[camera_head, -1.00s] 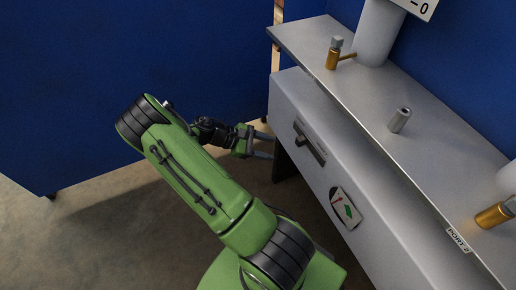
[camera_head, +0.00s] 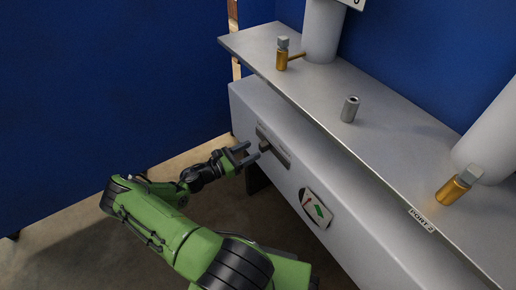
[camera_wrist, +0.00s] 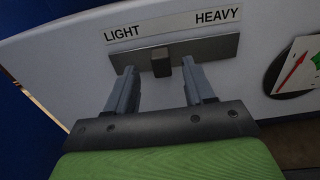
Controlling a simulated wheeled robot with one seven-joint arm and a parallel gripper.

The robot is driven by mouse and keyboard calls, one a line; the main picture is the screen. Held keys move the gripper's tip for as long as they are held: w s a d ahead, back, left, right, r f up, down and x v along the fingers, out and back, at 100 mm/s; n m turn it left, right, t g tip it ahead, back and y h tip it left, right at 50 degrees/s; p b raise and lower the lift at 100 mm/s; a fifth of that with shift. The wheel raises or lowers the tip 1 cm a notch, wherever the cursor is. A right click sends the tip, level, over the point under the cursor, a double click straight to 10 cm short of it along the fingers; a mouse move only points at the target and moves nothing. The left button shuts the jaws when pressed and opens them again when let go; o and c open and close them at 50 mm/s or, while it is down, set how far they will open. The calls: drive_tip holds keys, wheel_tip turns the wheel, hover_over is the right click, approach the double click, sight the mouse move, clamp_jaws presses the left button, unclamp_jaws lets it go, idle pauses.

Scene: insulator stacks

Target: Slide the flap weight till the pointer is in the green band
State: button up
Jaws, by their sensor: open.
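The flap weight is a small dark block (camera_wrist: 161,65) on a grey slotted plate (camera_wrist: 212,46), left of the plate's middle, under the words LIGHT and HEAVY. In the head view the block (camera_head: 265,147) shows on the cabinet front. My gripper (camera_head: 249,155) is open in front of it. In the wrist view the block stands between the two fingertips, with a gap on each side. The round dial (camera_head: 316,208) has a red pointer (camera_wrist: 293,72) and a green band (camera_wrist: 317,60). The pointer lies left of the green, outside it. The dial is partly cut off in the wrist view.
A grey shelf (camera_head: 385,145) juts out above the cabinet front. It carries brass valves (camera_head: 282,58) (camera_head: 455,188), a small grey cylinder (camera_head: 350,109) and white columns. Blue panels (camera_head: 110,80) stand at the left. The floor in front is clear.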

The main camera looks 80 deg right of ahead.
sight(260, 146)
drive_tip(key=x, duration=0.4)
drive_tip(key=shift+s+d, duration=0.2)
clamp_jaws()
